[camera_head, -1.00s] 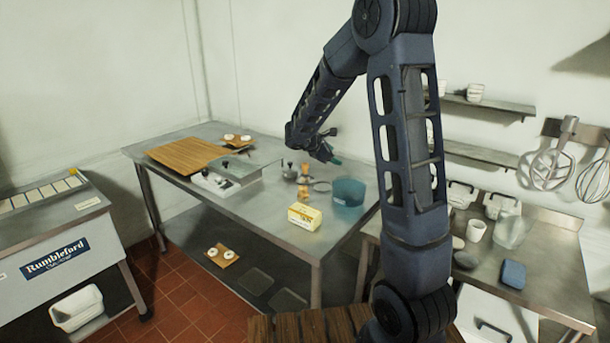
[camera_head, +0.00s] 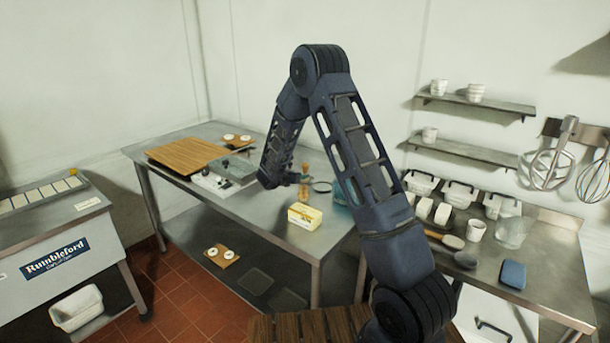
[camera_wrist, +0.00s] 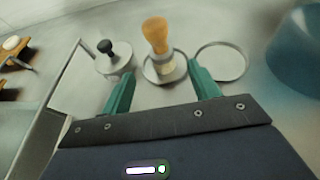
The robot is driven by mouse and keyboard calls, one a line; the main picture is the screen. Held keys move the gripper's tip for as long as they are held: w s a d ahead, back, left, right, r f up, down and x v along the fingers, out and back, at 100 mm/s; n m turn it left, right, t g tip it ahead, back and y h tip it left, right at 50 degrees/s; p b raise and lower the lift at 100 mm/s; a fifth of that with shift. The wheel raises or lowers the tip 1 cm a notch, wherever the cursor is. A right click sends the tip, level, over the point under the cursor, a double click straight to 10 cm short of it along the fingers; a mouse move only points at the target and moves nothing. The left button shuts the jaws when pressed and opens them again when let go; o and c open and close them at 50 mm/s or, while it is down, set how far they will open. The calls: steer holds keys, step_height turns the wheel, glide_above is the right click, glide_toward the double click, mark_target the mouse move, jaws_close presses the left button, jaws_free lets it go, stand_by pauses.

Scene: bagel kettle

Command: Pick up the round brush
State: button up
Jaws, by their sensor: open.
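A brush with an orange-tan top and a paler lower part (camera_wrist: 157,34), which looks like the round brush, stands upright in a small round metal dish (camera_wrist: 149,75) in the wrist view. In the head view it shows small on the steel table, near my gripper (camera_head: 298,179). My gripper's two green fingers (camera_wrist: 160,84) are open and empty. In the wrist view the brush lies ahead of them, roughly centred between the tips and apart from both. The exact height of my gripper above the table is hard to tell.
A lidded metal pot with a black knob (camera_wrist: 108,57) stands left of the brush. A metal ring or shallow dish (camera_wrist: 221,62) and a blue-green container (camera_wrist: 297,52) lie to its right. A yellow-and-white box (camera_head: 305,216) sits near the table's front edge.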

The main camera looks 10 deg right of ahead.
mark_target(305, 172)
steer(key=x, duration=0.9)
steer(key=shift+d, duration=0.2)
steer(key=c, duration=1.1)
steer(key=shift+o, duration=0.2)
